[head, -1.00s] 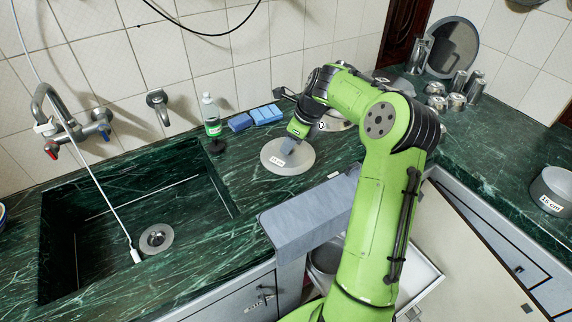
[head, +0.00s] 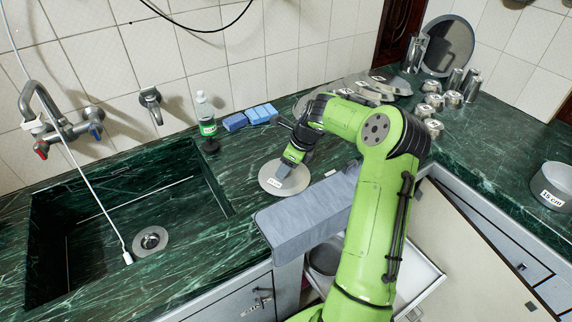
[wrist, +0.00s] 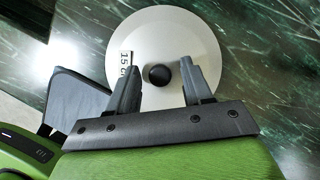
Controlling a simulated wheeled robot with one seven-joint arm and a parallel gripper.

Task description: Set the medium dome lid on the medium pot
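A round pale grey lid (head: 298,181) with a label lies on the green marble counter, right of the sink. In the wrist view the lid (wrist: 205,38) shows a black centre knob (wrist: 159,75) and a partly hidden label with "15". My gripper (head: 284,170) is over it. In the wrist view the gripper's fingers (wrist: 159,68) are open, one on each side of the knob, with gaps showing. An open grey pot (head: 553,184) labelled "15 cm" stands on the counter at the far right.
A bottle (head: 206,122) and blue sponges (head: 247,117) stand behind the lid. Several other lids (head: 388,82) and metal canisters (head: 452,98) are at the back. A grey cloth (head: 312,208) hangs at the counter's front edge, by an open drawer (head: 424,270).

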